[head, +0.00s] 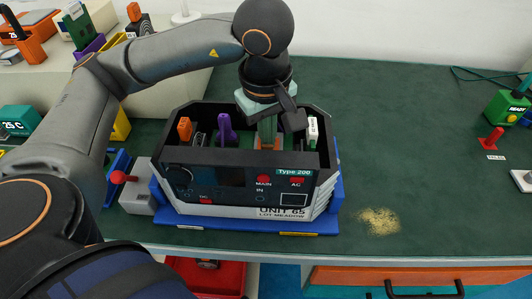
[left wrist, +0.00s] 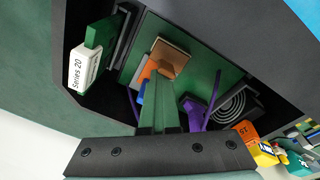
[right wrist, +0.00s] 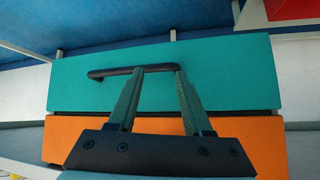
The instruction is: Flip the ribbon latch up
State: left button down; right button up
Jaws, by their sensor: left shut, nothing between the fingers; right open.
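The open unit (head: 240,212), labelled Unit 65 and Type 200, sits on a blue tray (head: 337,195) on the green bench. My left gripper (head: 267,140) reaches down into it from above, shut and empty. Its fingertips are beside a small orange and brown part (left wrist: 168,58) on the green board inside, with a bit of blue next to it. I cannot tell for sure whether this part is the ribbon latch, or whether the fingers touch it. My right gripper (right wrist: 158,75) is open, near the black handle (right wrist: 110,73) of a teal drawer (right wrist: 220,75).
Inside the unit are a purple lever (head: 225,130), an orange part (head: 184,129) and a white Series 20 module (left wrist: 88,65). A grey box with a red knob (head: 118,177) stands left of the unit. Tan crumbs (head: 379,221) lie right of it; the bench beyond is mostly clear.

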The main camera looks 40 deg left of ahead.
pick_arm(q)
jog(key=shift+m+g+h, duration=0.3)
jog(key=shift+m+g, duration=0.2)
jog(key=shift+g, duration=0.3)
jog(key=s+d, duration=0.1)
jog(key=s+d+r+p, duration=0.1)
jog(key=s, duration=0.1)
jog(key=shift+s+d, duration=0.1)
jog(key=shift+s, duration=0.05)
jog(key=shift+r+p, duration=0.5)
jog(key=shift+r, duration=0.1)
jog(key=shift+r+p, duration=1.55)
jog(key=shift+r, duration=1.15)
